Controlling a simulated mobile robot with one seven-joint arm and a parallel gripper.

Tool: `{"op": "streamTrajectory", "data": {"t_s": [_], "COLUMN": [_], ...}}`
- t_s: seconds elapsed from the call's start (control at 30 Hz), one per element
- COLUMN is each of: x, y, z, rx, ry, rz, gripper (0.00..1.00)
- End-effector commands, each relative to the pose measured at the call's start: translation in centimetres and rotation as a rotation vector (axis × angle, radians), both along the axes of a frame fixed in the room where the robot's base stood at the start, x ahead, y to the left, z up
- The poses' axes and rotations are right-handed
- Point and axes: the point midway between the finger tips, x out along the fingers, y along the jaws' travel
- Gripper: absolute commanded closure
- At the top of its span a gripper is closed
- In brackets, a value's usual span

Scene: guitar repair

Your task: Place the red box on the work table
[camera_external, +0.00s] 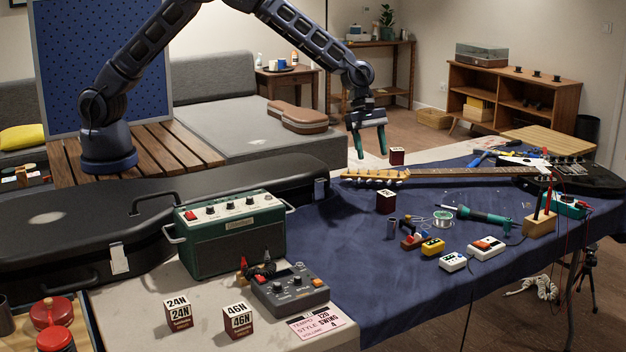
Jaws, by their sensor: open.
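Several small dark-red boxes with pale printed tops are in view; I cannot tell which one the task means. One red box (397,156) is just right of my gripper, by the far edge of the work table (345,255). Another red box (386,202) sits on the table's blue cloth below the guitar headstock. Two larger-looking ones stand at the front, marked 24N (178,313) and 46N (238,321). My gripper (371,154) points down with its green fingers apart, open and empty, above the far side of the table near the headstock.
A guitar (450,172) lies along the back of the table. Pedals (486,248), a soldering iron (484,215) and a solder spool (442,219) lie in the middle. A green amplifier (229,240) and guitar case (70,230) stand left. Cloth around the front middle is clear.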

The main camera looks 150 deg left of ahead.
Motion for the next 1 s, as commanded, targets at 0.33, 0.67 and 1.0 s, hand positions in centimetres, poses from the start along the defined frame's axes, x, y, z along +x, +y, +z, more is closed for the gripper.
{"op": "streamTrajectory", "data": {"t_s": [0.33,0.67,1.0], "x": [2.4,0.5,-4.9], "y": [-14.1,-27.5,-40.3], "z": [12.1,20.6,26.8], "rx": [0.153,0.305,0.474], "ry": [-0.018,-0.035,-0.054], "rz": [-0.454,-0.885,-1.329], "gripper": [0.44,0.44,0.44]}}
